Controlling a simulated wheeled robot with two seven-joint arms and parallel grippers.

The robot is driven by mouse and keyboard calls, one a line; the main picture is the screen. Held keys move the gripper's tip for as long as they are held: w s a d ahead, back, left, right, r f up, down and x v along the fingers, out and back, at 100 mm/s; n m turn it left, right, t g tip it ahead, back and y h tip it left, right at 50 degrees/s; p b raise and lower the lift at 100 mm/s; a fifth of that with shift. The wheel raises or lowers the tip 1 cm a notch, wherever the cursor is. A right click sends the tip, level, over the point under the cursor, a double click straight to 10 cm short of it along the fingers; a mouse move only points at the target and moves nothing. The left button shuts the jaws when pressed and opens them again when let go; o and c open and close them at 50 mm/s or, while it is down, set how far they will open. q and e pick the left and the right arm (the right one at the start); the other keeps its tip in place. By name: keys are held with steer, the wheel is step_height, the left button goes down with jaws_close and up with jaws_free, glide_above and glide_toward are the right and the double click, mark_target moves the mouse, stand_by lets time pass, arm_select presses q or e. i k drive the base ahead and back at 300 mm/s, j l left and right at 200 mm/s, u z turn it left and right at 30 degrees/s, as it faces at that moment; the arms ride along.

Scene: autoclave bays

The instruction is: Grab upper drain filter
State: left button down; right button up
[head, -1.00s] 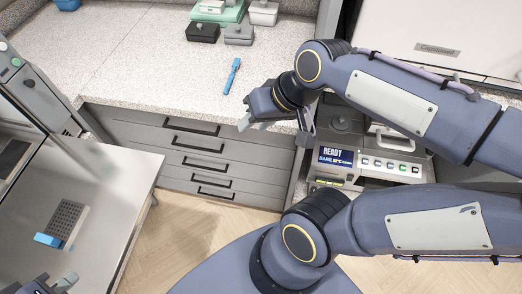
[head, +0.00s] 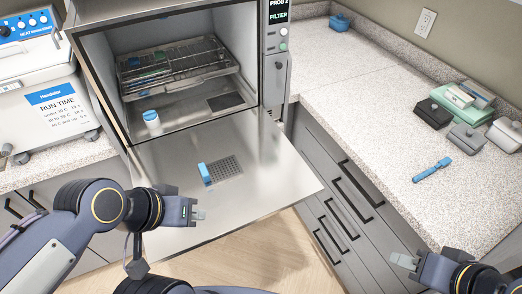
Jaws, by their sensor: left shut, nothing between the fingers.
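A perforated metal plate (head: 224,170) with a blue tab (head: 205,174) at its left end looks like the drain filter. It lies on the folded-down steel door (head: 262,195) of the open autoclave. A dark rectangular patch (head: 226,101) shows on the chamber floor. My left gripper (head: 200,214) is shut and empty, in front of the plate and a little below it in the picture. My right gripper (head: 404,261) is at the lower right, in front of the counter edge, far from the plate. Its finger gap is not clear.
A wire rack (head: 178,63) sits in the chamber (head: 130,95), and a white blue-capped bottle (head: 152,122) stands near its front. A display panel (head: 278,12) reads "FILTER". The right counter (head: 370,100) holds a blue tool (head: 432,169) and several small boxes (head: 466,138).

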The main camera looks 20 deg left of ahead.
mark_target(216, 172)
steer(key=j+u, duration=0.8)
steer(key=i+j+u, duration=0.15)
steer(key=j+u, duration=0.25)
